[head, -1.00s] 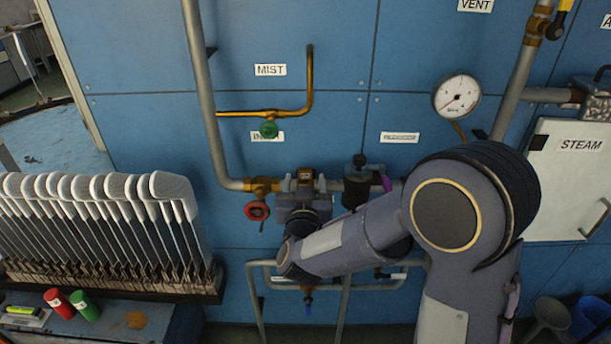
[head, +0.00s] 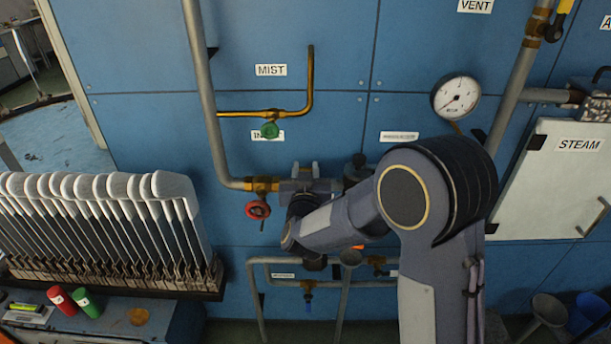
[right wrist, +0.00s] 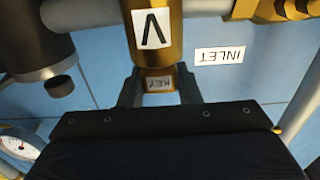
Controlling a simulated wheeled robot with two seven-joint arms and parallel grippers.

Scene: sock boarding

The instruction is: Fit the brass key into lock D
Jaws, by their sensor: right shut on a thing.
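My right gripper (head: 305,174) is in front of the pipework in the head view, largely covered by its own wrist. In the right wrist view the right gripper (right wrist: 160,90) is shut on a brass piece labelled KEY (right wrist: 159,84), the brass key. The key's far end lines up with the end of a brass cylinder (right wrist: 150,50) bearing a white label with a V-like mark. They look touching or overlapping; I cannot tell how deep. I cannot read a D on any lock. My left gripper is out of view.
A dark cylinder (right wrist: 35,45) stands beside the brass one. A grey pipe (head: 205,90), a red handwheel (head: 257,210) and a green valve (head: 269,130) lie left of my arm. A gauge (head: 457,97) is at the right. A rack of white-topped boards (head: 100,187) fills the left.

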